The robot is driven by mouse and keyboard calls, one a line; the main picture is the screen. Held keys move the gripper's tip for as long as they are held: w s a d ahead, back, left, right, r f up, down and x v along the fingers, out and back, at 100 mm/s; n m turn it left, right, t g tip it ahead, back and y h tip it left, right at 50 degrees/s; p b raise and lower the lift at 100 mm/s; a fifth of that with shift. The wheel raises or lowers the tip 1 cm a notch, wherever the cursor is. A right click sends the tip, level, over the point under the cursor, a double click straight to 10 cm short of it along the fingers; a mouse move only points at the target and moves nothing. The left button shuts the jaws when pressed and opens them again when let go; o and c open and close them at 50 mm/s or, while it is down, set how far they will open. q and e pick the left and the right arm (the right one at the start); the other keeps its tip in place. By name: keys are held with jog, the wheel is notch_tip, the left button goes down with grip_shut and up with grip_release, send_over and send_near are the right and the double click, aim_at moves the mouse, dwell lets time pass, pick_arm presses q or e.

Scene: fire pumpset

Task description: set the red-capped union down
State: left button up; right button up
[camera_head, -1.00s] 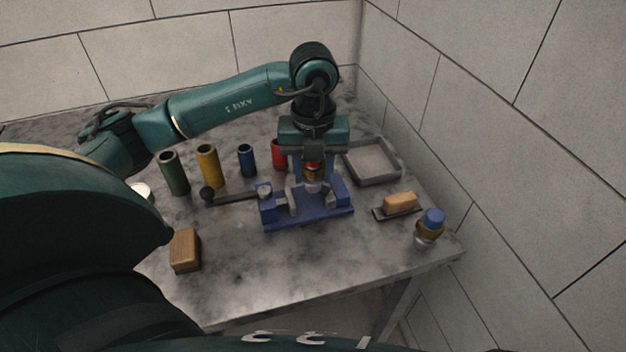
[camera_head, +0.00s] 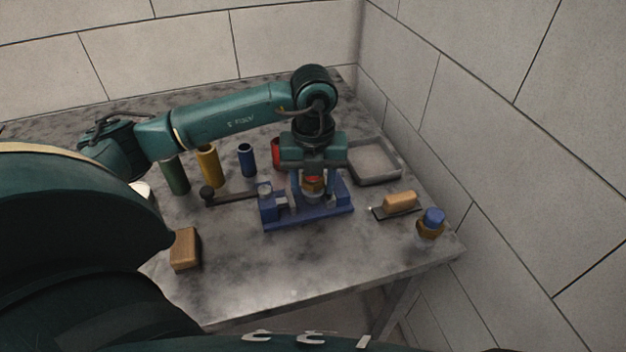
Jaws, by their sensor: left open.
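My left gripper (camera_head: 313,183) points down over the vise. It is open, with one finger on each side of the union, and its body hides the top of the cap. My right gripper is not in view.
Green (camera_head: 175,174), yellow (camera_head: 208,166), blue (camera_head: 246,160) and red (camera_head: 277,154) cylinders stand behind the vise. A grey tray (camera_head: 374,162) is at back right. A brush-like block (camera_head: 400,203), a blue-capped fitting (camera_head: 431,222) and a brown block (camera_head: 185,249) flank bare front table.

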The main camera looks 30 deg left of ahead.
pick_arm(q)
notch_tip(320, 180, up, 12)
jog(key=shift+f, duration=0.25)
jog(key=shift+r, duration=0.4)
